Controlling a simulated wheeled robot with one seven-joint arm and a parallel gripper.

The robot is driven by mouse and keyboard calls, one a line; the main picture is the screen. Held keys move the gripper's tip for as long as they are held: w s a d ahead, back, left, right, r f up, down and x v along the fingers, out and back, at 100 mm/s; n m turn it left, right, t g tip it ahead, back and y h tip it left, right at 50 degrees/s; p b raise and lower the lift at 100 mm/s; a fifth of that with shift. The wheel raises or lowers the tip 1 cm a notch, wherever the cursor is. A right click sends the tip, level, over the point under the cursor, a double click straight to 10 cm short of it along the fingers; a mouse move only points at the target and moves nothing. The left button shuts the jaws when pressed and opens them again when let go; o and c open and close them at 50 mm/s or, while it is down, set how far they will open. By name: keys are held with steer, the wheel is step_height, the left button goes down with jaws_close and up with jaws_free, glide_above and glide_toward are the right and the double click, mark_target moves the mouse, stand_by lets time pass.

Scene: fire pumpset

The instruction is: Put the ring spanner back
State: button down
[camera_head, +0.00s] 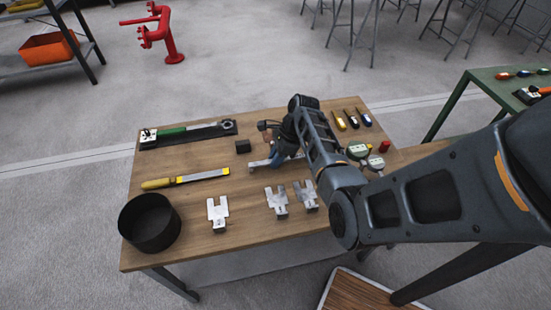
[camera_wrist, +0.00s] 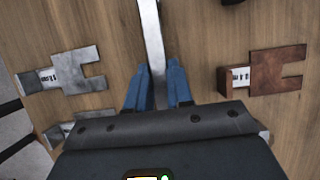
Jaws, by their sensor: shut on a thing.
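A long silver bar, the ring spanner (camera_wrist: 153,40), runs up from between the blue fingers of my gripper (camera_wrist: 158,85) in the wrist view. In the head view my gripper (camera_head: 281,158) is over the middle of the wooden table, shut on the spanner (camera_head: 258,164). Its far end is cut off in the wrist view, and I cannot tell its height above the table. Three forked metal holders with labels stand near the table's front: a left one (camera_head: 217,213), a middle one (camera_head: 276,201) and a right one (camera_head: 306,195), partly beside my arm. A brown holder (camera_wrist: 277,71) shows in the wrist view.
A black round bin (camera_head: 149,222) stands at the table's front left. A file (camera_head: 185,179), a small black block (camera_head: 243,146) and a black tray with a green-handled tool (camera_head: 188,134) lie behind it. Several screwdrivers (camera_head: 351,119) and small round items (camera_head: 357,151) are to the right.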

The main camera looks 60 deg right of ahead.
steer(key=shift+f, duration=0.2)
steer(key=shift+f, duration=0.15)
steer(key=c, duration=1)
jaws_free()
